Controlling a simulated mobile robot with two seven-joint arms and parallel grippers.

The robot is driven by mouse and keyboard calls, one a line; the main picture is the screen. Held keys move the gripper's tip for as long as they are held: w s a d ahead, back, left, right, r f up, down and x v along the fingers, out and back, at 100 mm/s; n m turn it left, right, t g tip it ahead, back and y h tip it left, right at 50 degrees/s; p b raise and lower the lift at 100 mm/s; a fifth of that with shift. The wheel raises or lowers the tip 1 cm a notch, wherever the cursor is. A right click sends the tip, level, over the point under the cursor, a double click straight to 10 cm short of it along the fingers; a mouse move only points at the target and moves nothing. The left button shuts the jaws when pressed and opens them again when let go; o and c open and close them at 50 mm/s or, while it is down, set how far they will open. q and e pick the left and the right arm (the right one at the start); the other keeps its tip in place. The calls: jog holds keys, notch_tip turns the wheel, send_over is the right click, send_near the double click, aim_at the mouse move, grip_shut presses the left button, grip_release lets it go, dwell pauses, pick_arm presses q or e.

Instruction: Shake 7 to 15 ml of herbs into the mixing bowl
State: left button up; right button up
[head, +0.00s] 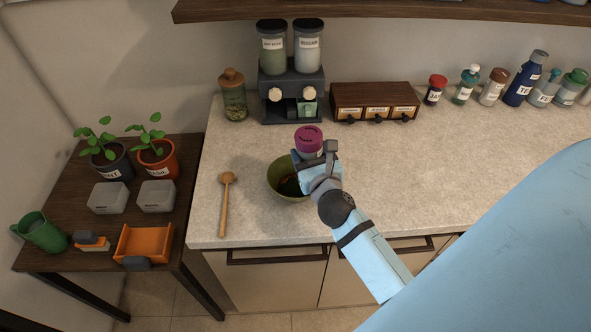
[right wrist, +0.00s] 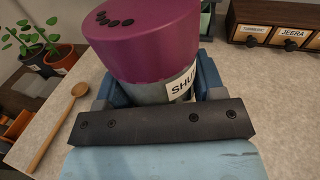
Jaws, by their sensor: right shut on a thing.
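My right gripper (head: 318,168) is shut on a shaker jar (head: 308,141) with a purple cap. It holds the jar above the back right part of the green mixing bowl (head: 275,184). In the right wrist view, the jar (right wrist: 150,45) has small dark holes in its cap and a white label starting "SHU". The jar looks roughly upright, with its cap up. The bowl stands on the counter, partly hidden by the gripper, with something dark and reddish inside. No falling herbs are visible, and the amount in the bowl cannot be told. My left gripper is not in view.
A wooden spoon (head: 225,205) lies left of the bowl. A dispenser (head: 291,95) with two jars, a lidded glass jar (head: 233,97) and a small drawer box (head: 373,97) stand behind. Several bottles line the back right. The counter (head: 420,165) right of the bowl is clear.

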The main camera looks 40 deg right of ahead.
jog(key=shift+a+f+m, duration=0.1)
jog(key=shift+f+m, duration=0.05)
jog(key=shift+m, duration=0.25)
jog(key=shift+b, duration=0.3)
jog(key=d+r+p, duration=0.1)
jog(key=s+d+r+p, duration=0.1)
jog(key=shift+s+d+r+p, duration=0.1)
jog(key=shift+s+d+p, duration=0.15)
jog(key=shift+p, duration=0.15)
jog(key=shift+s+d+r+p, duration=0.25)
jog(key=shift+s+d+p, duration=0.1)
jog(key=shift+d, duration=0.1)
jog(key=shift+s+d+r+p, duration=0.2)
jog(key=shift+d+r+p, duration=0.1)
jog(key=shift+d, duration=0.1)
jog(key=shift+f, duration=0.1)
